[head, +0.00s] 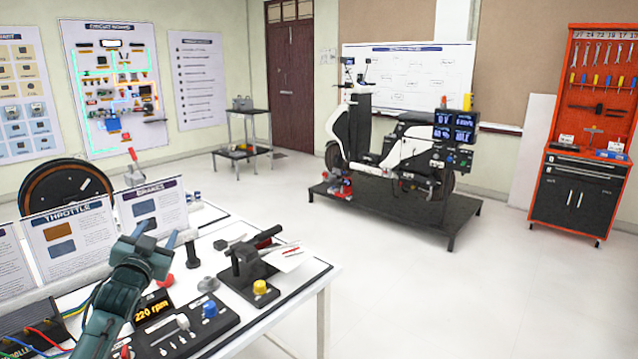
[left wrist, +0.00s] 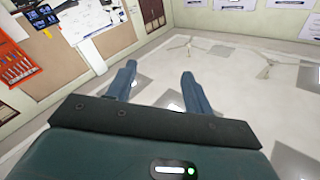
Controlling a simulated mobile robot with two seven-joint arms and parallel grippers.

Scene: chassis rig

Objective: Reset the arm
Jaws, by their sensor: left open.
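My left arm comes in from the lower left of the head view. Its gripper (head: 158,241) is raised over the white bench, in front of the brake and throttle signs. In the left wrist view the two blue-grey fingers of the left gripper (left wrist: 159,90) stand apart with nothing between them. Beyond them that view shows floor and the room's walls. My right arm and gripper are not in view.
The white bench (head: 318,273) holds a control panel (head: 180,335) with knobs, a black lever fixture (head: 250,262) and upright signs. A white scooter (head: 400,150) stands on a dark platform (head: 380,205). An orange tool cabinet (head: 578,150) is at right. The floor between is clear.

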